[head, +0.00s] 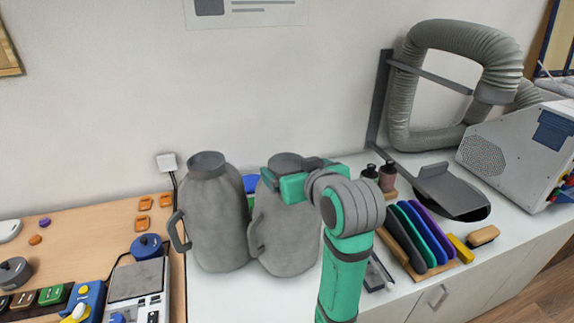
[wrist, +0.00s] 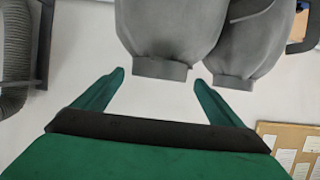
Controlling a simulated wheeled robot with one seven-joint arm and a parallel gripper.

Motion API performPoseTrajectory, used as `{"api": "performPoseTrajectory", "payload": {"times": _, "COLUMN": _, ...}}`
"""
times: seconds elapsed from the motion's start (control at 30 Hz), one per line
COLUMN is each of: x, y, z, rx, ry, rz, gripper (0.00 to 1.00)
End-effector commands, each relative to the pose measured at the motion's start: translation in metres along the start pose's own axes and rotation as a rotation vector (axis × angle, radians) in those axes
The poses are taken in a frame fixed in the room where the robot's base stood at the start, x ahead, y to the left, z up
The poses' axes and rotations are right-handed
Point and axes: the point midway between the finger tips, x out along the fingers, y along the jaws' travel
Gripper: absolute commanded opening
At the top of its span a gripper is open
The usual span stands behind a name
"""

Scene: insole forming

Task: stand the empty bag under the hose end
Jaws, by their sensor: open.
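Two similar grey bags with round collars and side handles stand upright on the white counter, a left bag (head: 213,225) and a right bag (head: 288,235). Which one is empty does not show. My green gripper (head: 287,174) is open at the right bag's collar (head: 284,158). In the wrist view, which is upside down, this bag (wrist: 170,30) has its collar between or just beyond my open fingertips (wrist: 158,77); contact cannot be told. The other bag (wrist: 245,50) is beside it. The grey hose end (head: 493,96) hangs at the right.
A tilted grey plate over a dark opening (head: 452,190) lies below the hose. A rack of coloured insoles (head: 415,235), small dark bottles (head: 387,176) and a grey machine (head: 520,150) stand nearby. A scale (head: 137,283) is at the left. The wall is close behind.

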Motion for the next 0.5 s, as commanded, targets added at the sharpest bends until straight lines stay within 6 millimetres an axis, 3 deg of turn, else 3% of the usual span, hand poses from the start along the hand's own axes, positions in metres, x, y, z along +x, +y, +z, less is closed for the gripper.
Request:
{"api": "performPoseTrajectory", "payload": {"times": 0.2, "x": -0.041, "y": 0.0, "z": -0.001, "rx": -0.002, "ry": 0.003, "rz": 0.002, "gripper": 0.91}}
{"api": "performPoseTrajectory", "payload": {"times": 0.37, "x": -0.058, "y": 0.0, "z": -0.001, "rx": 0.0, "ry": 0.002, "rz": 0.001, "gripper": 0.91}}
{"api": "performPoseTrajectory", "payload": {"times": 0.43, "x": -0.062, "y": 0.0, "z": 0.0, "rx": 0.001, "ry": 0.0, "rz": 0.001, "gripper": 1.0}}
{"api": "performPoseTrajectory", "payload": {"times": 0.5, "x": -0.062, "y": 0.001, "z": 0.002, "rx": 0.003, "ry": -0.007, "rz": 0.009, "gripper": 1.0}}
